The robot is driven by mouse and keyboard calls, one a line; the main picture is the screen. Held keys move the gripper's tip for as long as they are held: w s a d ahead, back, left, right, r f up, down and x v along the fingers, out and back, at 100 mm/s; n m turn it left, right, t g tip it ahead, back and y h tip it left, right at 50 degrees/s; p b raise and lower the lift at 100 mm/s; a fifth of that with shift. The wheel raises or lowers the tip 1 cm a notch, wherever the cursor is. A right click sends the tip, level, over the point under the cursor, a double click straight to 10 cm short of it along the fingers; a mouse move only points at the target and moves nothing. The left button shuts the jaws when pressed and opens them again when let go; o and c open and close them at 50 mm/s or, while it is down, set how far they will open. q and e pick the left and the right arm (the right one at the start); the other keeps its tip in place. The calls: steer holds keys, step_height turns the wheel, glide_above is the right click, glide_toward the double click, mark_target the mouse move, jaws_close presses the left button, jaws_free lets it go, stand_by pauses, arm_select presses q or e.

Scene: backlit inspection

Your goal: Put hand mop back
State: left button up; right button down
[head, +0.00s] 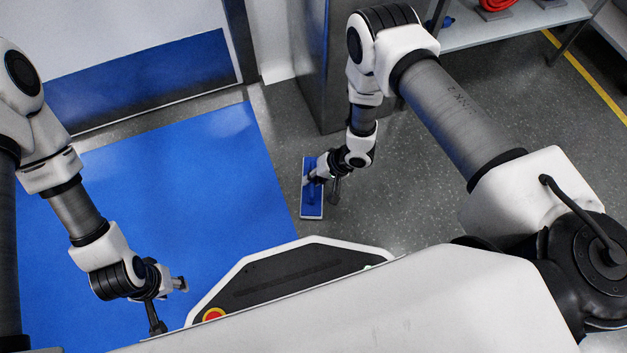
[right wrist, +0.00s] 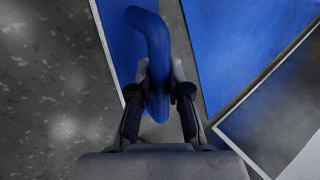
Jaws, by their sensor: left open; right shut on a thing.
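The hand mop (head: 312,205) is a flat, narrow blue pad with a pale edge and a blue handle. In the head view it is just right of the blue floor mat, low over or on the grey floor; I cannot tell which. My right gripper (head: 325,182) is at the mop. In the right wrist view, my right gripper (right wrist: 159,92) is shut on the blue curved handle of the hand mop (right wrist: 150,40), and the fingers cover part of the handle. My left gripper (head: 170,304) is open and empty above the blue mat at lower left.
A large blue mat (head: 185,170) covers the floor at left, before a white and blue door (head: 145,75). A grey metal cabinet (head: 325,70) stands behind the mop. A shelf (head: 510,25) with a red item is at upper right. Speckled floor lies clear right of the mop.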

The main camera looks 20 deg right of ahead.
steer(key=shift+f, duration=0.15)
steer(key=c, duration=1.1)
jaws_free()
steer(key=shift+r, duration=0.2)
steer(key=p+v, duration=0.6)
steer(key=v, duration=0.6)
steer(key=s+d+r+n+h, duration=0.1)
steer(key=s+d+r+h, duration=0.1)
steer(key=s, duration=0.4)
steer(key=s+d+r+n+g+h, duration=0.1)
steer(key=s+r+h, duration=0.1)
steer(key=s, duration=0.4)
steer(key=s+d+r+n+g+h, duration=0.1)
steer(key=s+d+r+h, duration=0.1)
steer(key=s, duration=0.4)
steer(key=shift+d+r+n, duration=0.3)
steer(key=shift+r, duration=0.15)
